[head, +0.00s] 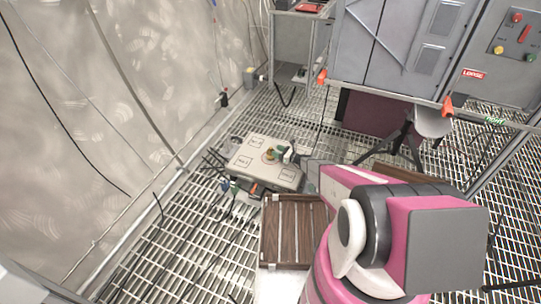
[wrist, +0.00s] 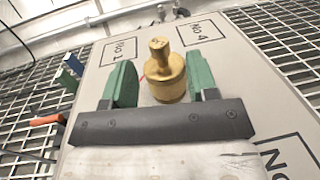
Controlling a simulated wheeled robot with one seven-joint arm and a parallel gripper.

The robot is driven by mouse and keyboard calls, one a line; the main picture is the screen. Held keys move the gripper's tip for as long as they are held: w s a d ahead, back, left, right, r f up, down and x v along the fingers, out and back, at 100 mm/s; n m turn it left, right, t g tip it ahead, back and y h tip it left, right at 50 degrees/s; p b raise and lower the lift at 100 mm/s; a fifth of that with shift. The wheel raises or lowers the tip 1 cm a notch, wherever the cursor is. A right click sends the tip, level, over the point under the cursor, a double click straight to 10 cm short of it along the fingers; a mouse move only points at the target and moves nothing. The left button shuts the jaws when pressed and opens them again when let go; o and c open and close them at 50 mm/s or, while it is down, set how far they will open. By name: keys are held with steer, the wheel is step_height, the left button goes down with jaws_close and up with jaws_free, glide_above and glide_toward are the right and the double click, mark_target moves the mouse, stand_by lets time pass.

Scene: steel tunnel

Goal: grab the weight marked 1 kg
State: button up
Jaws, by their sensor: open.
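A brass weight (wrist: 166,80) with a knob on top stands on the light platform (wrist: 228,62) in the wrist view. No 1 kg mark can be read on it. My gripper (wrist: 162,84) is open, with one green finger on each side of the weight. I cannot tell whether either finger touches it. In the head view my gripper (head: 279,154) is low over the platform (head: 262,174), and the weight (head: 269,155) shows small beside the fingers.
The platform bears several marked squares, among them "No 1" (wrist: 122,48) and "No 4" (wrist: 200,30). A brown slatted wooden crate (head: 293,228) lies in front of it. Cables and coloured-handled tools (head: 228,187) lie to its left. Grey cabinets (head: 400,45) and a tripod stand behind.

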mark_target(271, 148)
steer(key=shift+x, duration=2.4)
jaws_close()
steer(key=shift+r, duration=0.1)
